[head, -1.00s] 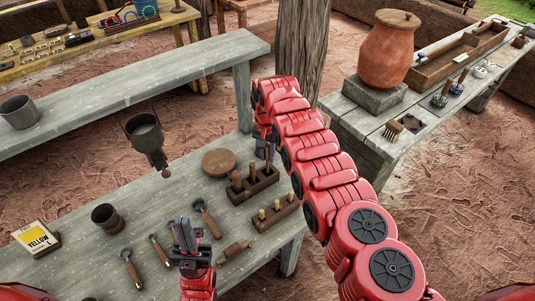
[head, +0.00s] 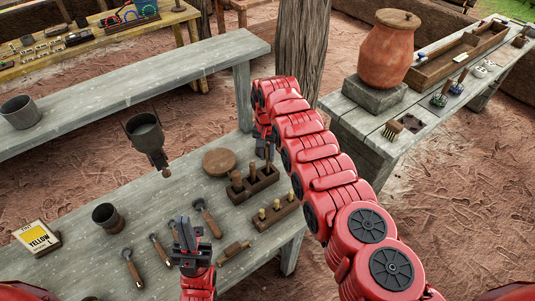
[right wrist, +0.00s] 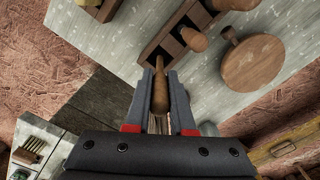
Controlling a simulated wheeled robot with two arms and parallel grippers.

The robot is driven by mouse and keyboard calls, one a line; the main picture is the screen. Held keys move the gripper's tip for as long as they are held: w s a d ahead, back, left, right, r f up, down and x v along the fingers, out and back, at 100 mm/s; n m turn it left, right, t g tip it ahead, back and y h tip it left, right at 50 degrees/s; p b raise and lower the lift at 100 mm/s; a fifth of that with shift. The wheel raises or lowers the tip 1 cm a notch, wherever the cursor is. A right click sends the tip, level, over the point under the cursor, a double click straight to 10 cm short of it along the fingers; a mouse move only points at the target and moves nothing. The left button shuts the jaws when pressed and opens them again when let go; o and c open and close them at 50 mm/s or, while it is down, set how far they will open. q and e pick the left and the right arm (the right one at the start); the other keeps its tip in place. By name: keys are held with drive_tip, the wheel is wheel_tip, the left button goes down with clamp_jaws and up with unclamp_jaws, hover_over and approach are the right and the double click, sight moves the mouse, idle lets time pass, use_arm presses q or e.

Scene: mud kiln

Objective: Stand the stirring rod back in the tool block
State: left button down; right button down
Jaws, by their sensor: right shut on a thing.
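My right gripper (head: 265,150) hangs at the right end of the dark wooden tool block (head: 262,185). In the right wrist view it (right wrist: 161,105) is shut on the stirring rod (right wrist: 160,92), a brown wooden piece between the fingers. The rod's end lies by the near end of the block (right wrist: 152,48); I cannot tell whether it is inside a slot. Two other wooden handles (head: 237,181) stand in the block. My left gripper (head: 186,236) points up at the table's front; whether its fingers are apart is unclear.
A round wooden disc (head: 219,162) lies behind the block. A second block with yellow-tipped tools (head: 276,213) stands in front. Several loose tools (head: 161,248), a dark cup (head: 108,217) and a yellow-labelled box (head: 37,238) lie left. A clay jar (head: 388,52) stands on the right bench.

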sight(268, 159)
drive_tip(key=shift+f, duration=0.15)
drive_tip(key=shift+f+b, duration=1.3)
drive_tip(key=shift+b, duration=0.1)
drive_tip(key=shift+f, duration=0.1)
drive_tip(key=shift+s, duration=0.1)
drive_tip(key=shift+c, duration=0.6)
unclamp_jaws()
drive_tip(key=shift+d, duration=0.1)
